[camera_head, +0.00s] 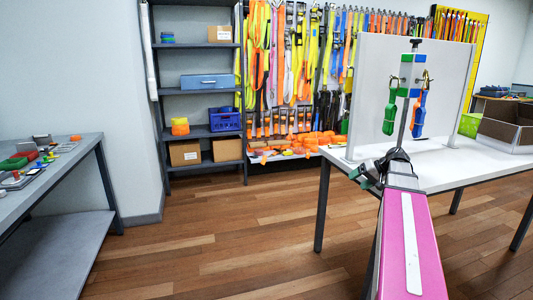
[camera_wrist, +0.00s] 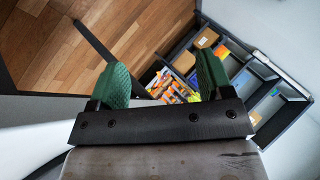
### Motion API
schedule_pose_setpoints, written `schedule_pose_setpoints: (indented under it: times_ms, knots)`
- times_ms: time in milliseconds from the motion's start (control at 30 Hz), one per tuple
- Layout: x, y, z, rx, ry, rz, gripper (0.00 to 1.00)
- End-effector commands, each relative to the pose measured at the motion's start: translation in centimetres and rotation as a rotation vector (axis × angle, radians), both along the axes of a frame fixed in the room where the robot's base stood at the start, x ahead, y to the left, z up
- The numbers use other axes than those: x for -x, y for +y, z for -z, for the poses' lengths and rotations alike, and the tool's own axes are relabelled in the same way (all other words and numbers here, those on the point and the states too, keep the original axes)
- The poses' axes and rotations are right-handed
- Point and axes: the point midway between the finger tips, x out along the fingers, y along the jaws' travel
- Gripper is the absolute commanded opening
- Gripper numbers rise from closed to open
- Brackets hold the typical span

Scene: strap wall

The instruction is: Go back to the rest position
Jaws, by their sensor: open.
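My gripper (camera_wrist: 165,72) shows in the wrist view with its two green fingers wide apart and nothing between them. In the head view my gripper (camera_head: 364,174) is at the near left edge of the white table (camera_head: 455,167), below the white panel (camera_head: 378,65). My pink arm reaches up to it from the bottom right. A green strap (camera_head: 390,117) and a blue and orange strap (camera_head: 419,115) hang from hooks on a post in front of the panel. My gripper is apart from both straps.
A grey bench (camera_head: 55,180) with small items stands at left. Dark shelves (camera_head: 205,85) with boxes and a blue crate (camera_head: 224,120) stand at the back, beside a wall of hanging straps (camera_head: 300,60). An open box (camera_head: 507,128) sits on the table's right. The wooden floor (camera_head: 240,240) between is clear.

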Motion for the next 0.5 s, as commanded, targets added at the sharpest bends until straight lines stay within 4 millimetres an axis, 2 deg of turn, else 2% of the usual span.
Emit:
schedule_pose_setpoints:
  times_ms: [33,200,367,500]
  knots:
    - [1.0,2.4,2.7,0.032,0.049,0.002,0.73]
    - [3.6,7.8,10.1,0.167,0.186,0.022,0.73]
    - [7.0,12.2,16.2,0.313,0.282,0.028,0.73]
    - [10.6,15.4,20.7,0.453,0.338,0.026,0.73]
